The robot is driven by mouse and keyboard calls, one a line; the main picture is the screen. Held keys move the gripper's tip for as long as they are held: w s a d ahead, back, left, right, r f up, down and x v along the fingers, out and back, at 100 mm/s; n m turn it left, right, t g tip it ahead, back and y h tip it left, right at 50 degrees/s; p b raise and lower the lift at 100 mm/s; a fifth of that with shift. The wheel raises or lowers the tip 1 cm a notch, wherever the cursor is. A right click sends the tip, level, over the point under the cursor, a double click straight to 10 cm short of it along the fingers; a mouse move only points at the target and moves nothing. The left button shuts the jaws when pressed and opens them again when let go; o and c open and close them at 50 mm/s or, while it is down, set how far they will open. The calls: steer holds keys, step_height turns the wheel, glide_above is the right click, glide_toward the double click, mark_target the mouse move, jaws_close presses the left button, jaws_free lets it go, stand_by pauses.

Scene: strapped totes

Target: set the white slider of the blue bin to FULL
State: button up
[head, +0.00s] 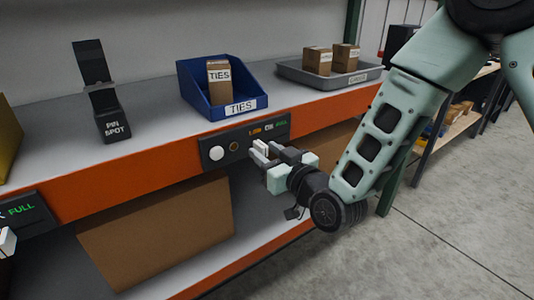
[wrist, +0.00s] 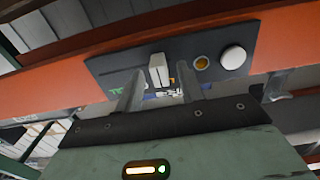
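The blue bin (head: 200,98), labelled TIES, sits on the shelf with a brown box in it. Below it, on the orange shelf edge, is a dark panel (head: 213,140) marked LOW, OK and FULL from left to right. The white slider (head: 260,147) sticks out around the middle of these marks; its exact setting is hard to tell. It also shows in the wrist view (wrist: 159,70). My gripper (head: 266,155) is at the panel, open. In the wrist view its two fingers (wrist: 160,82) stand on either side of the slider, with visible gaps. The left finger partly covers the lettering there.
The panel also has a white round button (head: 216,153) and an orange ring (head: 234,146). A second panel (head: 28,215) with a white slider is at far left. A PIN SPOT holder (head: 112,124) and a grey tray (head: 290,69) with boxes flank the bin.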

steer(key=shift+w+a, duration=0.1)
jaws_close()
steer(key=w+d, duration=0.1)
steer(key=d, duration=0.1)
steer(key=w+d, duration=0.2)
steer(key=w+d+b, duration=0.1)
steer(key=d, duration=0.2)
steer(key=shift+w, duration=0.35)
jaws_free()
steer(key=shift+d, duration=0.1)
